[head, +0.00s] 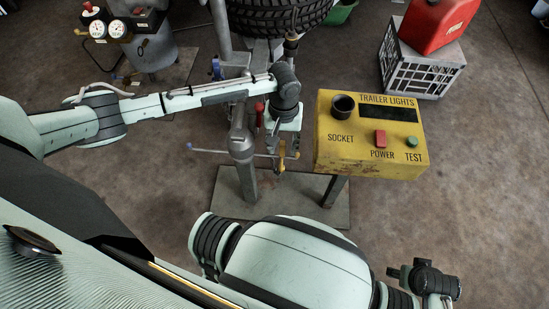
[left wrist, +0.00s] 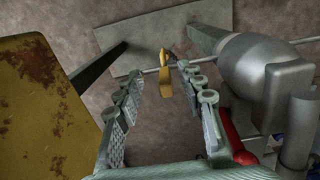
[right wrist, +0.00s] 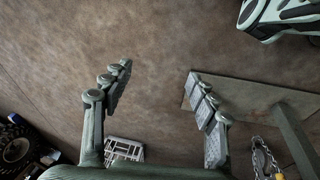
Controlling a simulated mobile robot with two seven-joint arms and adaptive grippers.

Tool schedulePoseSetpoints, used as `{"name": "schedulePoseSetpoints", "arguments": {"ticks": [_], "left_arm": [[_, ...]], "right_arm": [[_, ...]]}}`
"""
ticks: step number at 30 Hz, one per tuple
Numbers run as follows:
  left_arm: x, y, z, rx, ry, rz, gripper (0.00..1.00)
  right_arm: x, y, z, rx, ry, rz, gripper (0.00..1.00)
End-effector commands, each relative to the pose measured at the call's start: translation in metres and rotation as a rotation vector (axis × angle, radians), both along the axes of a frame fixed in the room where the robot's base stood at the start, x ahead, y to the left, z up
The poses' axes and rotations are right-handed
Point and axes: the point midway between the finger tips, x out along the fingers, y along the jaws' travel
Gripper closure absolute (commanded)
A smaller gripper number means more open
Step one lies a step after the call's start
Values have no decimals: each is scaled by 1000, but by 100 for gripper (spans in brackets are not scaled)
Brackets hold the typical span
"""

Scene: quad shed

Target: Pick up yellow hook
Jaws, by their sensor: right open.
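The yellow hook (head: 282,158) hangs at a thin horizontal rod on the grey stand, beside the yellow trailer lights box. In the left wrist view the hook (left wrist: 165,80) shows between the two fingers of my left gripper (left wrist: 163,76), with a gap on each side. My left gripper (head: 284,147) is open, points down and partly hides the hook in the head view. My right gripper (right wrist: 158,88) is open and empty above bare floor in the right wrist view; its fingers cannot be made out in the head view.
The yellow trailer lights box (head: 330,150) stands close to the right of my left gripper. The grey stand (head: 240,140) is close on its left. A crate (head: 430,80) with a red can (head: 438,22) stands at back right. A chain (right wrist: 260,155) hangs at lower right in the right wrist view.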

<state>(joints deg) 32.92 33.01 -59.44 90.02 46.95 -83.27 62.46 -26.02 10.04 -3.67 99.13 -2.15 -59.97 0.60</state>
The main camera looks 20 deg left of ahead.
Motion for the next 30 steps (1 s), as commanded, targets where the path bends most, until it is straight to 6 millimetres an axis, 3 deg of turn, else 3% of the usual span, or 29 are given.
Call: {"name": "schedulePoseSetpoints", "arguments": {"ticks": [1, 3, 7, 22, 30], "left_arm": [[10, -4, 15, 8, -14, -5, 61], [16, -6, 26, 18, -21, -3, 61], [20, -8, 30, 27, -24, -1, 61], [15, -7, -34, 27, -25, -1, 61], [15, -6, -45, 25, -26, -1, 61]], "right_arm": [[1, 3, 5, 12, -5, -7, 41], [3, 7, 10, 26, -11, -12, 41], [4, 10, 13, 36, -15, -17, 41], [8, 10, 25, 30, -22, -16, 41], [9, 10, 31, 29, -26, -16, 41]]}}
